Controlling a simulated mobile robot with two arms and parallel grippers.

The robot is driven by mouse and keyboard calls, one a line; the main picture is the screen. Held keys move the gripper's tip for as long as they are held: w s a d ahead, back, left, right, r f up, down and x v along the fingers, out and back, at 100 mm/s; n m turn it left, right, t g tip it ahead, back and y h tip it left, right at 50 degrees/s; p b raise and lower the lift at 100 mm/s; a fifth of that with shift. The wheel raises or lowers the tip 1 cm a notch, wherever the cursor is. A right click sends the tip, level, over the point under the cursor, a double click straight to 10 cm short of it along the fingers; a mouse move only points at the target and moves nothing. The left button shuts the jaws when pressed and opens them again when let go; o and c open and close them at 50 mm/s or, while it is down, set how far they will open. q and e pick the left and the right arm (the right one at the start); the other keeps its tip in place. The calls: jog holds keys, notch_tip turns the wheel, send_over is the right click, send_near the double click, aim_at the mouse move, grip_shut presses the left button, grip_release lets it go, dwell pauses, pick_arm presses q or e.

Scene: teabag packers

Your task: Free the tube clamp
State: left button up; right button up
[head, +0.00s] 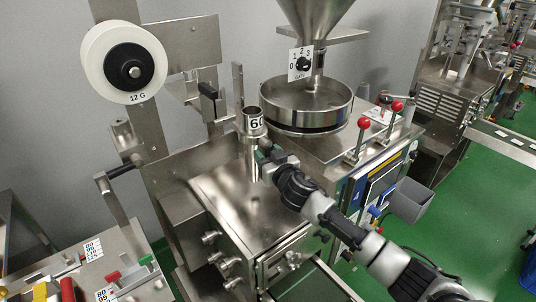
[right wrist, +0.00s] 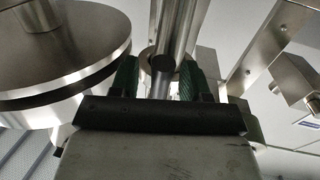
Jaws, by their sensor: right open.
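A steel upright tube with a collar marked "60" (head: 254,122) stands on the steel cabinet in the head view. My right gripper (head: 264,154) is beside its lower part. In the right wrist view, the green fingers of my right gripper (right wrist: 160,78) are apart, one on each side of a steel tube (right wrist: 178,35). A dark round end shows between them; I cannot tell whether the fingers touch anything. I cannot tell which part is the clamp. My left gripper is not in view.
A round steel pan (head: 306,105) under a hopper (head: 316,18) stands right of the tube. Two red-knobbed levers (head: 364,124) rise from the right machine. A white reel marked "12 G" (head: 95,62) hangs at upper left.

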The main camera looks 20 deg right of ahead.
grip_shut()
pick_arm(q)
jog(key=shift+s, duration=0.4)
